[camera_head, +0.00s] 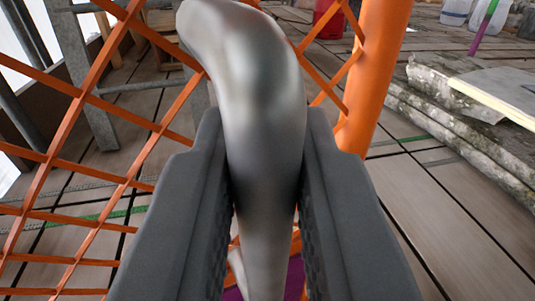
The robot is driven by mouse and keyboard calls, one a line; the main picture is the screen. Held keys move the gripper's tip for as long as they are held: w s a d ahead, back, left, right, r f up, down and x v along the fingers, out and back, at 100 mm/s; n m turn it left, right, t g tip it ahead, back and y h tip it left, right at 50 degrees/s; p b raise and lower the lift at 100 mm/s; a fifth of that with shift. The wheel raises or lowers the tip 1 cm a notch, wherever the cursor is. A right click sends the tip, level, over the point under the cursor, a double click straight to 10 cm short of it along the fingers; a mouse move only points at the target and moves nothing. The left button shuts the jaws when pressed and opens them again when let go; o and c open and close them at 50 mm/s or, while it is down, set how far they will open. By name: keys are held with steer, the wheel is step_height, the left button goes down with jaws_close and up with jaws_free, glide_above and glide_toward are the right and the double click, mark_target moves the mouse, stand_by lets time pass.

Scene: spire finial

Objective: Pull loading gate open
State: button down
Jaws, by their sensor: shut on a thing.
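The loading gate (95,95) is an orange lattice of crossed bars that fills the left and middle of the view. A thick orange post (376,75) stands upright at its right side. A smooth, curved silver metal handle (262,120) runs down the middle, in front of the lattice. My gripper (265,165) has its two dark grey jaws on either side of the handle and is shut on it. The lower end of the handle is partly hidden between the jaws. I cannot tell whether the gate is latched.
Behind the gate is a floor of wooden boards (440,210) with dark gaps. Weathered planks or slabs (470,100) are stacked at the right. White buckets (457,10) stand at the far upper right. Grey metal frame parts (85,75) stand behind the lattice at the left.

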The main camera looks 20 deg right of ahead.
steer(key=c, duration=1.4)
jaws_free()
steer(key=shift+c, duration=0.2)
steer(key=shift+s+a, duration=0.1)
steer(key=v, duration=1.7)
steer(key=shift+s, duration=0.1)
